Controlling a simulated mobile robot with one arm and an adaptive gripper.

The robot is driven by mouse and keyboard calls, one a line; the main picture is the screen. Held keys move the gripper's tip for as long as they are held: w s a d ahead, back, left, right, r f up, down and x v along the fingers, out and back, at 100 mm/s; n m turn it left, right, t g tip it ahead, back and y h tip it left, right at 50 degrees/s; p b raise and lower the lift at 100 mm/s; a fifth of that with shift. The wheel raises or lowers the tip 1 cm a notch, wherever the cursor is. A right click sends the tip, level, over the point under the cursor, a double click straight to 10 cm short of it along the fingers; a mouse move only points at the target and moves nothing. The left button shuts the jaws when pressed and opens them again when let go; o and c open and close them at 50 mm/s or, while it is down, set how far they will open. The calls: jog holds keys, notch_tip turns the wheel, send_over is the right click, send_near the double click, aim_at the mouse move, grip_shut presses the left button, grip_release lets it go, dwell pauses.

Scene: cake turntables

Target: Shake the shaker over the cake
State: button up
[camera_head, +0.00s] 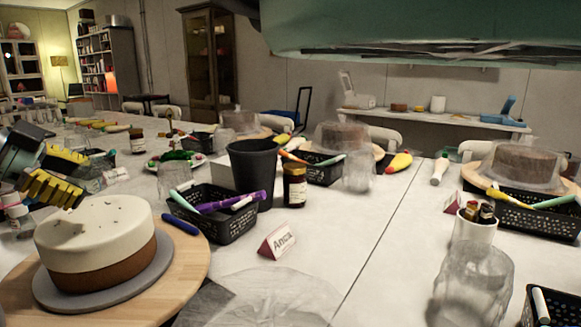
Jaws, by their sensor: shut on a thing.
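The cake (97,240), white on top and brown below, stands on a grey disc (55,297) on a round wooden turntable (195,265) at the lower left. Several small dark specks lie on its white top. My gripper (72,178), with yellow and black fingers, comes in from the left edge, just above the cake's back left part. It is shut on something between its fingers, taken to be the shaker. The shaker's body is hidden by the fingers, and its tilt cannot be told.
A black basket (216,228) with markers, a dark cup (252,175), a brown jar (295,186) and a red name card (277,241) stand right of the cake. A blue marker (180,224) lies by the turntable. Clear plastic (262,299) covers the front table.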

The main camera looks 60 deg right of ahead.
dwell(0.3)
jog(key=shift+s+d+r, duration=0.1)
jog(key=shift+s+d+r, duration=0.1)
jog(key=shift+s+d, duration=0.05)
jog(key=shift+w, duration=0.2)
jog(key=shift+a, duration=0.2)
jog(key=shift+g+h+p, duration=0.4)
jog(key=shift+h+p, duration=0.2)
jog(key=shift+p, duration=0.2)
